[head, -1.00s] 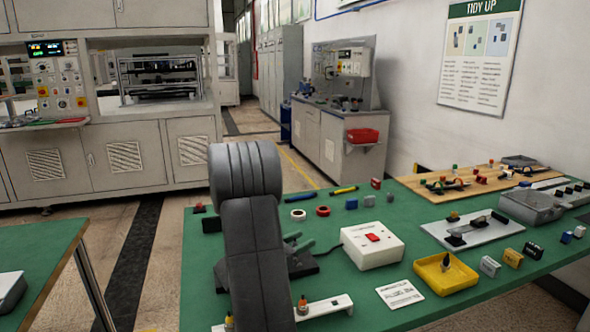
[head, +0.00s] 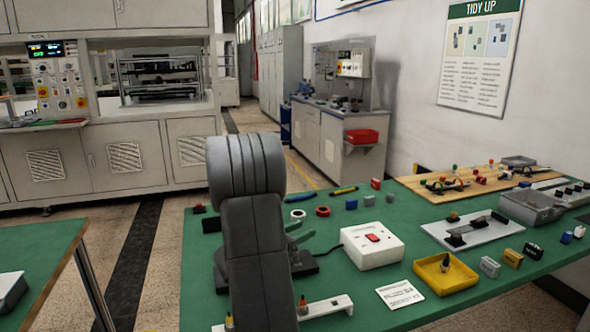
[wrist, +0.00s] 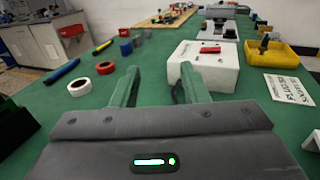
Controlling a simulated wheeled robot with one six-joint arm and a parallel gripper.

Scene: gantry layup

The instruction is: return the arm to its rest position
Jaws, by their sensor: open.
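My arm stands in front of the green table (head: 340,211) in the head view, with its dark links rising from the bottom. My gripper (head: 301,234) shows just right of the arm, its green fingers partly hidden behind the links. In the wrist view my gripper (wrist: 157,80) has its two green fingers spread apart with nothing between them. The white box with a red switch (wrist: 222,70) lies ahead of and beside the right finger. It also shows in the head view (head: 372,250), right of my gripper.
A yellow tray (head: 433,280), a printed card (head: 400,294) and a grey bin (head: 534,212) lie to the right. White and red tape rings (head: 322,211) lie behind my gripper. A white bracket (head: 335,307) is near the front edge. A second green table (head: 30,250) is at left.

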